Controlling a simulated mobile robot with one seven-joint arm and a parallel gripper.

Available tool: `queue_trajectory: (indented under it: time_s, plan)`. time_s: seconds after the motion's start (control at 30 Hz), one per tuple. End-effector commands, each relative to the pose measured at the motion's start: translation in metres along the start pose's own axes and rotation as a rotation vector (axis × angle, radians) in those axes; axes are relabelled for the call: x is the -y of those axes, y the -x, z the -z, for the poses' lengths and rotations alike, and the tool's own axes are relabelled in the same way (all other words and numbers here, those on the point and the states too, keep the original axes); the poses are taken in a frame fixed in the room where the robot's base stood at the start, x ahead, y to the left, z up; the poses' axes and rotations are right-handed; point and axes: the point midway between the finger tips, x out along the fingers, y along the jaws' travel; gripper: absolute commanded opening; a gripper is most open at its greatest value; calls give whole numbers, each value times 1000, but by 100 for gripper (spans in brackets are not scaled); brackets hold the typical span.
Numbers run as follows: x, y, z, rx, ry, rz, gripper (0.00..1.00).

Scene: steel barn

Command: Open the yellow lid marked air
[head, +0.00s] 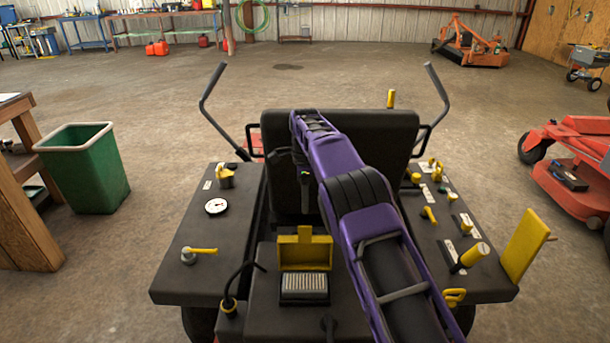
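A yellow lid (304,252) stands raised at the back of a small box at the front middle of the dark machine. Below it the box is open and shows a pale ribbed block (304,285), like a filter. I cannot read any "air" marking. My purple arm reaches over the machine from the lower right and bends down near the seat back. My gripper (304,188) is at the arm's far end, above and behind the lid and apart from it in the picture. Its fingers are too small and partly hidden to judge.
Left deck (180,265) carries a gauge (216,206) and yellow handles. Right deck holds several yellow knobs and levers, with an upright yellow panel (525,246) at its edge. Two control levers rise behind. A green bin (88,170) stands left, a red mower (575,165) right.

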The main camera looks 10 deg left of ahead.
Motion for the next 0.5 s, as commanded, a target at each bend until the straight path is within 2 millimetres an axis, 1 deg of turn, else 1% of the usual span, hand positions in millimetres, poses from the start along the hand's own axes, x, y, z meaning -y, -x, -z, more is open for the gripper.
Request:
queue_trajectory:
  time_s: [0.03, 0.2, 0.3, 0.5]
  plan:
    - [1, 17, 0, 1, 0, 3, 44]
    - [0, 54, -1, 0, 1, -2, 44]
    - [-1, 70, 0, -1, 1, -7, 44]
    - [-2, 82, 0, -1, 0, -10, 44]
